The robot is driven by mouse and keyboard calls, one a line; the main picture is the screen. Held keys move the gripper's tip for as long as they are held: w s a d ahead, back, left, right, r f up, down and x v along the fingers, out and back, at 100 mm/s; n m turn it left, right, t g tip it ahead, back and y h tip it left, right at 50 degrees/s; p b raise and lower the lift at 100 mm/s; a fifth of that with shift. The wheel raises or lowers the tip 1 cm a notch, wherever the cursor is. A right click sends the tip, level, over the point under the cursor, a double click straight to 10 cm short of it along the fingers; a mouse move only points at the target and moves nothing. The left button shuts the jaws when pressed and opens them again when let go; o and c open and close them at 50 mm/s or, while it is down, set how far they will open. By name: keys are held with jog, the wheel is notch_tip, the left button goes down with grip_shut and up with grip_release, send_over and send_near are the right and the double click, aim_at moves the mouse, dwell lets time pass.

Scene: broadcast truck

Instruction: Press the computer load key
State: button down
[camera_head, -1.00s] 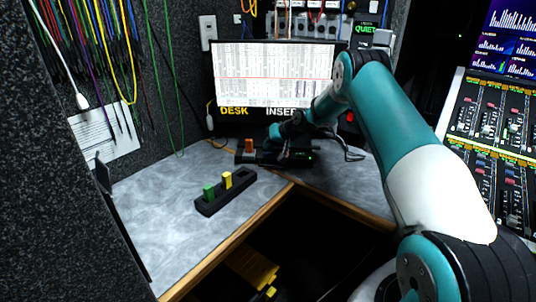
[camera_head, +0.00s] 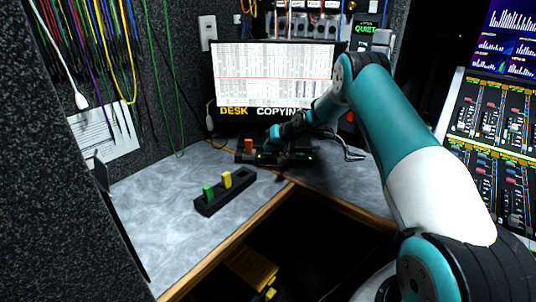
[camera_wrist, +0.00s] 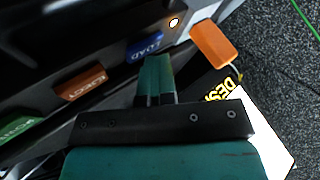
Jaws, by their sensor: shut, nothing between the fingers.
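The blue key marked LOAD (camera_wrist: 146,46) is on the dark computer unit in the wrist view. My gripper (camera_wrist: 155,62) is shut and empty, its fingertips at the lower edge of that key; I cannot tell whether they touch. A brown-orange EJECT key (camera_wrist: 82,84) and a green key (camera_wrist: 18,128) sit in the same row. A small lamp (camera_wrist: 174,22) glows beyond LOAD. An orange cartridge (camera_wrist: 214,45) stands in the unit's end. In the head view my gripper (camera_head: 272,140) is over the unit (camera_head: 285,158), hiding its keys, right of the orange cartridge (camera_head: 248,146).
The monitor (camera_head: 274,75) behind the unit reads "DESK COPYING". A black rack (camera_head: 230,197) with a green and a yellow cartridge lies on the grey desk (camera_head: 160,205). A dark opening edged with wood is in front. Cables hang on the left wall.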

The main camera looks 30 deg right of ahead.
jog(key=shift+s+a+f, duration=0.1)
jog(key=shift+s+f, duration=0.1)
jog(key=shift+f, duration=0.3)
dwell(0.3)
jog(key=shift+w+r+p, duration=0.15)
jog(key=shift+r+p, duration=0.25)
jog(key=shift+r, duration=0.65)
jog(key=shift+r, duration=0.25)
jog(key=shift+r+p, duration=1.5)
jog(key=shift+r, duration=0.75)
